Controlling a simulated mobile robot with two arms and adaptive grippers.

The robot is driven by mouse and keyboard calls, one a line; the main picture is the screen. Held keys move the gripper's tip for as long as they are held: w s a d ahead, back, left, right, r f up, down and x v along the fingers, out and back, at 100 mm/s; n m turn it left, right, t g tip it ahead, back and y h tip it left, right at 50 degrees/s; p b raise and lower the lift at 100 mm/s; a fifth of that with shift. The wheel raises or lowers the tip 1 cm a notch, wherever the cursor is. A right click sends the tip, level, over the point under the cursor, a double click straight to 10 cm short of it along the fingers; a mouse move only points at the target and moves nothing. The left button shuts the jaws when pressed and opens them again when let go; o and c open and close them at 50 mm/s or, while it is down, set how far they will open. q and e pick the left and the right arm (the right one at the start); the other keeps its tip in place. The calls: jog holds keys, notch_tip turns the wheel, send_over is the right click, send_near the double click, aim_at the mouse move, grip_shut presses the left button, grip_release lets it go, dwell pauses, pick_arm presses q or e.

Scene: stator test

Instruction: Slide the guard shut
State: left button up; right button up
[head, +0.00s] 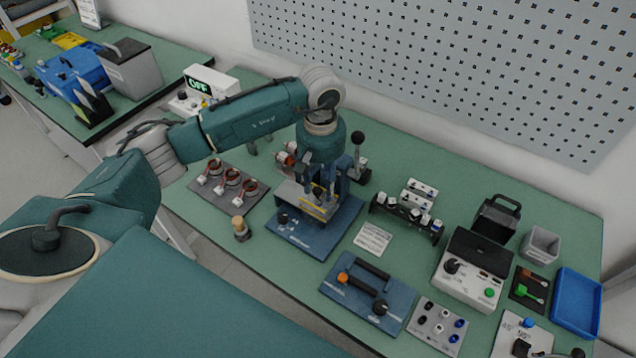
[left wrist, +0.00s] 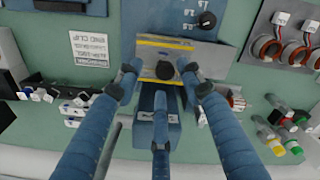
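The guard (left wrist: 148,50), a grey plate with yellow edge stripes and a dark round knob (left wrist: 165,70), sits on the press-like fixture with a blue base (head: 290,234). In the head view the guard (head: 291,194) is partly hidden by my left gripper (head: 322,192), which points down over it. In the left wrist view the left gripper's blue fingers (left wrist: 160,75) are spread, with the knob between the two front tips and gaps beside it. A third finger is below the knob. I cannot tell whether any finger touches the guard. My right gripper is not in view.
A tray of copper-wound stators (head: 228,186) lies left of the fixture, with a small wooden-topped peg (head: 240,228) in front. A lever with a black ball (head: 358,140) rises behind right. A white label card (head: 373,238) and a blue plate with handle (head: 367,290) lie to the right.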

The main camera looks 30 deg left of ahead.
aim_at(320, 190)
pick_arm(q)
jog(key=shift+a, duration=0.2)
notch_tip(320, 190, up, 12)
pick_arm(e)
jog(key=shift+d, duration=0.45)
pick_arm(q)
jog(key=shift+s+d+f, duration=0.1)
jog(key=shift+f, duration=0.05)
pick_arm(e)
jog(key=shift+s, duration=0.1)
